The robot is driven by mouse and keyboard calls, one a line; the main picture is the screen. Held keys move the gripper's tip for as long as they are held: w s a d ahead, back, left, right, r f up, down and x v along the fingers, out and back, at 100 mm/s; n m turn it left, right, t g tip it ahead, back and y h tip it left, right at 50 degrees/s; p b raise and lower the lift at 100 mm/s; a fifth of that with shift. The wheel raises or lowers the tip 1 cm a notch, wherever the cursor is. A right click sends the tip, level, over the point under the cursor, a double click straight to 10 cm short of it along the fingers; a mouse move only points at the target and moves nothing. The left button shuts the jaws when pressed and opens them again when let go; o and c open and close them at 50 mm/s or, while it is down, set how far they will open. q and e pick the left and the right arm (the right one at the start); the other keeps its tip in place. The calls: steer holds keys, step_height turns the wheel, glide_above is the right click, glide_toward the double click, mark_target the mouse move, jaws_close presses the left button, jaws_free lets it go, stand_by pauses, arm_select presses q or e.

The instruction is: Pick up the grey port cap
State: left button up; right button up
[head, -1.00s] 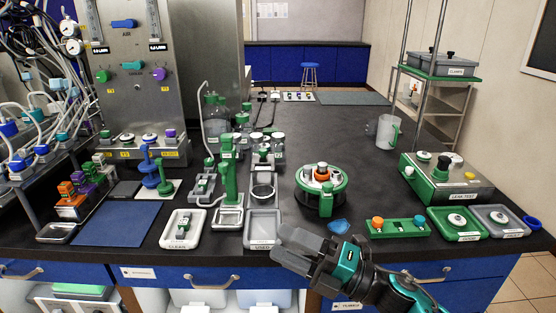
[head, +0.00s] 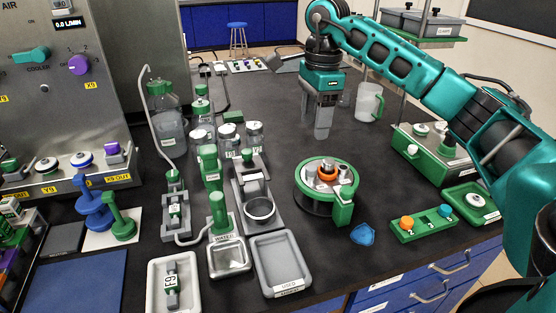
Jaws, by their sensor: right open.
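The round green-rimmed vessel (head: 313,207) stands mid-bench with an orange ring (head: 327,172) and small grey and white fittings on its top. I cannot tell for certain which small grey part is the port cap. A pale round cap-like piece (head: 475,201) lies in the green tray (head: 461,192) at the right. My right gripper (head: 317,122) is open and empty, pointing down over the bench behind the vessel, apart from it. My right arm comes in from the right, passing above the back right of the bench. My left gripper is not in view.
A green block (head: 424,222) with orange and blue caps and a blue piece (head: 362,234) lie near the front edge. A grey tray (head: 283,262), bottles (head: 170,133) and a clear jug (head: 368,102) stand around. Dark bench top is clear behind the vessel.

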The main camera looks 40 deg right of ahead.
steer(key=d, duration=0.1)
glide_above(311, 167)
steer(key=shift+h, duration=0.3)
steer(key=f, duration=0.5)
steer(key=shift+s+d+f, duration=0.25)
steer(key=shift+s+f, duration=0.1)
steer(key=shift+s, duration=0.05)
steer(key=shift+w+a+f, duration=0.15)
steer(key=shift+f, duration=1.4)
steer(key=shift+w+a+f, duration=0.1)
steer(key=shift+w+f, duration=0.05)
steer(key=shift+f, duration=1.4)
jaws_close()
